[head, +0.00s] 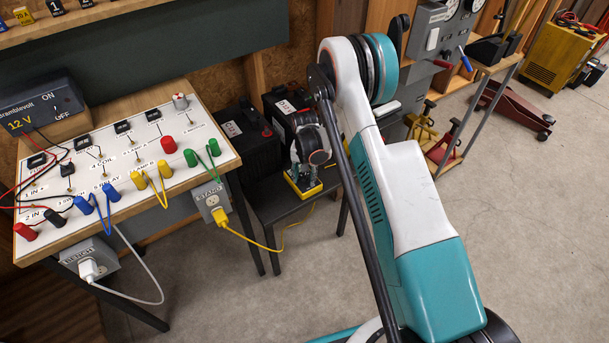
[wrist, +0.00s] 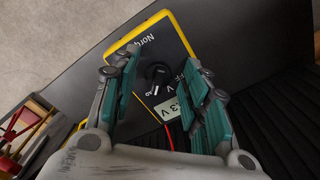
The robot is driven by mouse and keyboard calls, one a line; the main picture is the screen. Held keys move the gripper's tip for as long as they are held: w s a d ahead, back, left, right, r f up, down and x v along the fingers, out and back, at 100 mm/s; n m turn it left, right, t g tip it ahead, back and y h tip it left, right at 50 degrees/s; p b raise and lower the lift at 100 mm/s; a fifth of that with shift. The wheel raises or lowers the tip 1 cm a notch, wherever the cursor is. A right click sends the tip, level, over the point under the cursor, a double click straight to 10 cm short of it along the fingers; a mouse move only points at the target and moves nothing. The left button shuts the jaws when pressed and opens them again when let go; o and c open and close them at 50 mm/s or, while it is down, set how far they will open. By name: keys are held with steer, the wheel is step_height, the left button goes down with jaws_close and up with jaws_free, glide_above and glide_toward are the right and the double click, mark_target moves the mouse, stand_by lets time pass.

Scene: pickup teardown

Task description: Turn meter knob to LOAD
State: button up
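The meter (wrist: 140,48) is a dark panel with a yellow rim in the wrist view. Its round black knob (wrist: 157,76) has a light pointer mark. A display (wrist: 172,114) reads about ".3 V" and is partly covered by a finger. My gripper (wrist: 158,66) is open, with teal finger pads on either side of the knob, and nothing is held. I cannot tell whether the fingers touch the knob. The LOAD label is not readable. In the head view the meter's yellow edge (head: 303,190) shows on a dark low table, mostly hidden under my gripper (head: 308,160).
A test bench (head: 130,165) with switches and coloured plugs is at left. A yellow cord (head: 250,240) runs from a START outlet box (head: 212,200) toward the meter. Open floor lies at right.

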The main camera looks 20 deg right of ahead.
step_height(320, 180, up, 12)
stand_by(0.6)
stand_by(0.5)
step_height(320, 180, up, 14)
steer(key=n+t, duration=0.1)
steer(key=t, duration=0.1)
glide_above(305, 177)
steer(key=s, duration=0.4)
steer(key=s+r+n+t, duration=0.1)
steer(key=s+r+n, duration=0.1)
steer(key=s+r, duration=0.75)
steer(key=s+r+n+t, duration=0.1)
steer(key=s+r+t, duration=0.1)
steer(key=s, duration=0.7)
steer(key=s+r+n+t, duration=0.1)
steer(key=s+r, duration=0.4)
steer(key=s, duration=0.5)
steer(key=shift+s+n+t, duration=0.3)
steer(key=shift+t, duration=0.3)
